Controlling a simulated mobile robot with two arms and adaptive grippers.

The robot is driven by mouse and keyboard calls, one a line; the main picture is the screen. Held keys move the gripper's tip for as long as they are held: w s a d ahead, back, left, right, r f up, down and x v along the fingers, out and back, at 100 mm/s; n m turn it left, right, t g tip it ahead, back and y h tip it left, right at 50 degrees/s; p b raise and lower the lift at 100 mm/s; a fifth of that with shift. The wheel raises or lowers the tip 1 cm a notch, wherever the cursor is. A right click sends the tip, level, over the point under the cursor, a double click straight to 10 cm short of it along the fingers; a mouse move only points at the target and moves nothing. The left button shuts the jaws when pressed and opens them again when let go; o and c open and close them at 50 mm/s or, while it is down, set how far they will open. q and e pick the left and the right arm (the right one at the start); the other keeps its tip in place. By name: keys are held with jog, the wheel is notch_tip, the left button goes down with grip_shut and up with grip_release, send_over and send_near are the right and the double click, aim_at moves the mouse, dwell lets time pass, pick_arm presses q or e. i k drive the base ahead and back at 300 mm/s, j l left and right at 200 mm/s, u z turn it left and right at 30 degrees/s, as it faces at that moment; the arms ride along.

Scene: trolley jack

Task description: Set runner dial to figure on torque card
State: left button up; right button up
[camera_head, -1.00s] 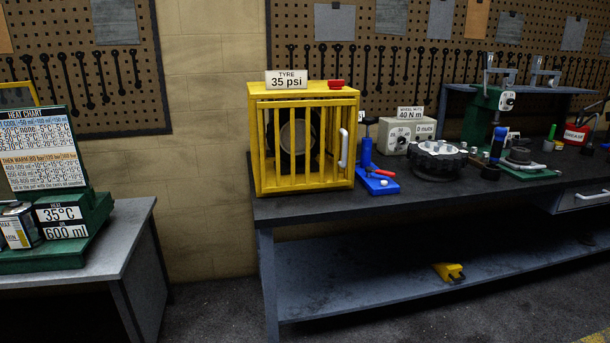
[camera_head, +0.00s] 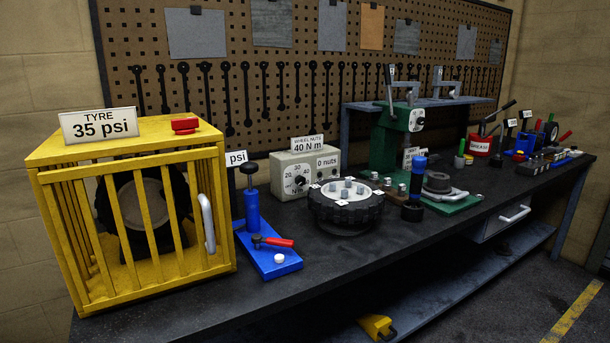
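The runner is a grey-white box (camera_head: 303,168) on the workbench, right of the blue pump. Its front has a round dial (camera_head: 296,180) with figures around it; 40, 30 and 20 can be made out, but the pointer setting is too small to tell. A second face beside it reads "0 nuts". The torque card (camera_head: 307,143) stands on top of the box and reads "WHEEL NUTS 40 N m". Neither of my grippers shows in the head view.
A yellow cage (camera_head: 130,205) holding a tyre stands left, with a "TYRE 35 psi" card (camera_head: 99,124). A blue pump (camera_head: 262,225) and a wheel with nuts (camera_head: 345,203) stand before the box. A green press (camera_head: 393,140) is right. The bench's front strip (camera_head: 345,262) is clear.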

aim_at(300, 180)
jog(key=i+l+u, duration=0.25)
jog(key=i+l, duration=0.2)
jog(key=i+l+u, duration=0.3)
jog(key=l, duration=0.35)
jog(key=i, duration=0.1)
